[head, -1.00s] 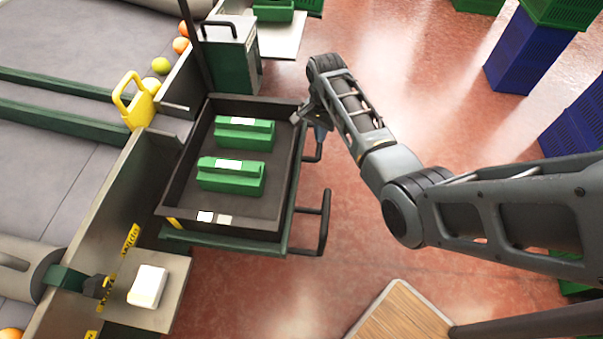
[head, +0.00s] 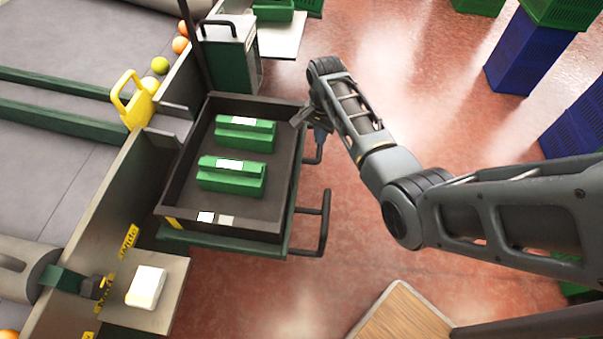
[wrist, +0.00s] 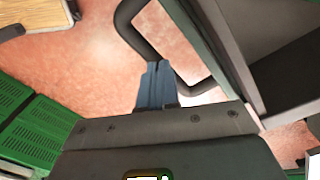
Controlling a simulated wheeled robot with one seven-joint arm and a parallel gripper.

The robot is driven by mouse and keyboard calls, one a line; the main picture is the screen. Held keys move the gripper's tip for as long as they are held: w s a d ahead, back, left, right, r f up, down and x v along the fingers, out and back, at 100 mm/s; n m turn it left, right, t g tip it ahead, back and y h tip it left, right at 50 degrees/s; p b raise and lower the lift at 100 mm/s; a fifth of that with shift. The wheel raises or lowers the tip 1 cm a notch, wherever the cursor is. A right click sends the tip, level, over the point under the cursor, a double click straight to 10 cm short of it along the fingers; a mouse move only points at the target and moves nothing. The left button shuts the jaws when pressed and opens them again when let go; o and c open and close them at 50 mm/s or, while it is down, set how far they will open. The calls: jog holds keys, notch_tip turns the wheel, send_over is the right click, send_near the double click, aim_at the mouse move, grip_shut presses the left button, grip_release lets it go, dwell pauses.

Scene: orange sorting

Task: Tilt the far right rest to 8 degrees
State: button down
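The far right rest is a dark tray-like rest (head: 283,190) on a green frame, with two dark loop handles on its right side. The far handle (head: 318,152) is partly hidden by my gripper (head: 320,134). In the wrist view my blue fingers (wrist: 157,84) lie close together, with no clear gap. The dark curved handle (wrist: 135,30) passes behind their tips and comes out on the right. I cannot tell whether the fingers touch it. The near handle (head: 324,222) is free. Two green crates (head: 230,180) with white labels lie in the tray. Any tilt looks slight.
A conveyor (head: 60,175) with oranges runs along the left. A yellow-handled part (head: 137,108) and a green-grey box (head: 232,55) stand beside the tray. A white block (head: 146,287) lies on a small shelf. Blue and green crates (head: 525,55) stand far right. Red floor is open between.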

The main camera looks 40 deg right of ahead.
jog(key=shift+f+b, duration=0.45)
jog(key=shift+f, duration=0.35)
dwell(0.5)
jog(key=shift+r, duration=0.15)
notch_tip(320, 180, up, 9)
jog(key=p, duration=0.8)
jog(key=shift+p, duration=0.4)
dwell(0.4)
